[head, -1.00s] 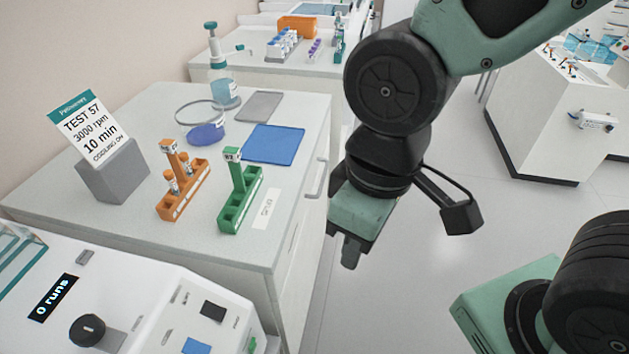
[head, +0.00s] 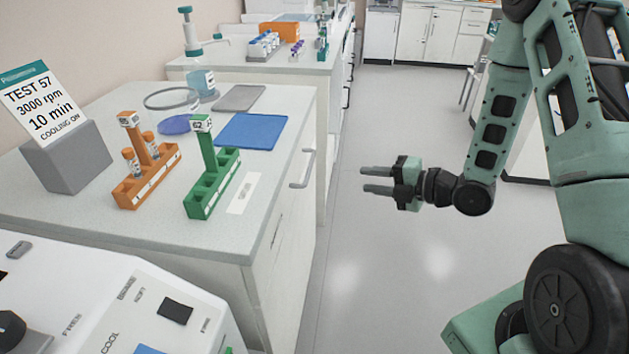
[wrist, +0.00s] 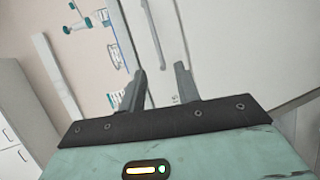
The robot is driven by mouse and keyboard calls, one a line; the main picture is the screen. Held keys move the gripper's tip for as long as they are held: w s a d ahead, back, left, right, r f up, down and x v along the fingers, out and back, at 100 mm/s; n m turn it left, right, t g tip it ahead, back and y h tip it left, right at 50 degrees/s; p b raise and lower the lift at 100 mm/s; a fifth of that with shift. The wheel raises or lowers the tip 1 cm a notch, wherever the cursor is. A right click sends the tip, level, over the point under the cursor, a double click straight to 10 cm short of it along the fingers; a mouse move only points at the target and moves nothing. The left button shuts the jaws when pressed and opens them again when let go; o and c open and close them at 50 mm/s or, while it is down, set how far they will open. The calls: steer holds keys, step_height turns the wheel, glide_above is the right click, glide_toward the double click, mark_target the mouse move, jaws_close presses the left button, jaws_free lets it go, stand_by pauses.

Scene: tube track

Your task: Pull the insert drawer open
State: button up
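A grey bar handle (head: 302,168) is on the aisle-side front of the near white cabinet, below its worktop. I take this front as the insert drawer; its outline is hard to see at this angle, and no gap shows. My gripper (head: 364,178) is to the right of the handle, over the aisle, with its two fingers pointing left toward the cabinet. The fingers are apart and empty, clear of the handle. In the wrist view, a pale cabinet front with a long bar (wrist: 153,35) lies beyond the open fingers (wrist: 160,70).
The worktop (head: 90,225) holds an orange rack (head: 145,180), a green rack (head: 212,185), a blue mat (head: 252,132) and a sign on a grey block (head: 68,160). A white machine (head: 120,310) stands at the front left. The aisle floor (head: 400,280) is clear.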

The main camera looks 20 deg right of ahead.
steer(key=p+x, duration=0.2)
steer(key=x, duration=1.4)
steer(key=shift+w+r+n+t+y, duration=0.25)
steer(key=shift+r+n+t+y, duration=0.05)
steer(key=shift+r, duration=0.05)
steer(key=shift+c, duration=0.2)
steer(key=shift+d, duration=0.1)
jaws_close()
